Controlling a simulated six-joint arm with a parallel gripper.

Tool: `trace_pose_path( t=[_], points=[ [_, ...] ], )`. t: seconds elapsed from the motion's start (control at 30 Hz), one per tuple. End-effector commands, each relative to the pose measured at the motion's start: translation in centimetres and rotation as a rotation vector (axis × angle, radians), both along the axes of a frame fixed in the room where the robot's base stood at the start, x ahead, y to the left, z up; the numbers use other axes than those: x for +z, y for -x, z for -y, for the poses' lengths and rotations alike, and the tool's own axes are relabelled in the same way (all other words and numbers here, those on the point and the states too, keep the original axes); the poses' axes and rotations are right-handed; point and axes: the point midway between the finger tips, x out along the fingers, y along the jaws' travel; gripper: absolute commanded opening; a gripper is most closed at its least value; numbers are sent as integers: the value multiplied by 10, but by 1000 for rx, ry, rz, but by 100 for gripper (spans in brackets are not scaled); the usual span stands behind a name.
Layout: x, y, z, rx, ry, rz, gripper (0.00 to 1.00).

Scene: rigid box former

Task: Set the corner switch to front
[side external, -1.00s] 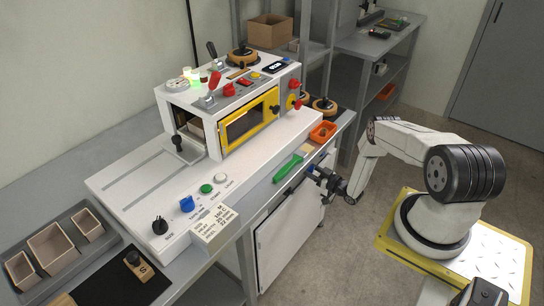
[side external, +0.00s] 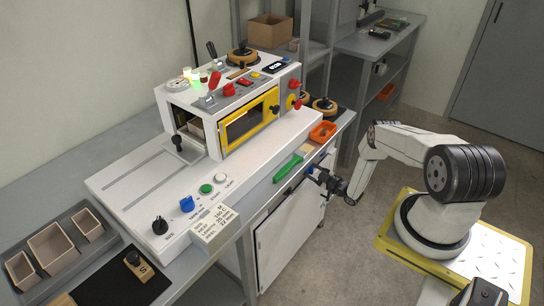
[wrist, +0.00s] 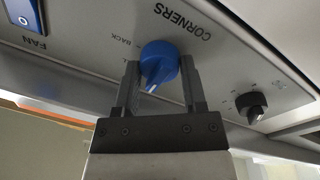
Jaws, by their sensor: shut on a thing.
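The corner switch is a round blue knob (wrist: 158,62) on a light panel marked CORNERS, seen close in the wrist view. Its white pointer line faces the lower left there, towards my gripper body. The word BACK stands to the knob's upper left; other position labels are hidden or unreadable. My gripper (wrist: 160,72) is shut on the knob, one finger on each side. In the side view my gripper (side external: 312,173) is at the machine's front face, below the right end of its bed; a bit of blue shows at its tips.
A FAN rocker switch (wrist: 22,14) is left of the knob in the wrist view, and a black dial (wrist: 252,106) is to the right. In the side view a green handle (side external: 288,168) and an orange bin (side external: 322,132) are close to my gripper. Open floor lies below it.

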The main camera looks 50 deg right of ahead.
Motion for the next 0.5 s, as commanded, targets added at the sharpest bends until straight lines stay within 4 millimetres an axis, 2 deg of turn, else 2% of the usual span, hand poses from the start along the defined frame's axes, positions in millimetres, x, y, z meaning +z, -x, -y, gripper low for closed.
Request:
trace_pose_path(
  t=[0.37, 0.4, 0.5],
  points=[
    [0, 0, 0, 0, 11, 0, 0],
    [0, 0, 0, 0, 11, 0, 63],
    [0, 0, 0, -1, 10, 0, 89]
  ],
)
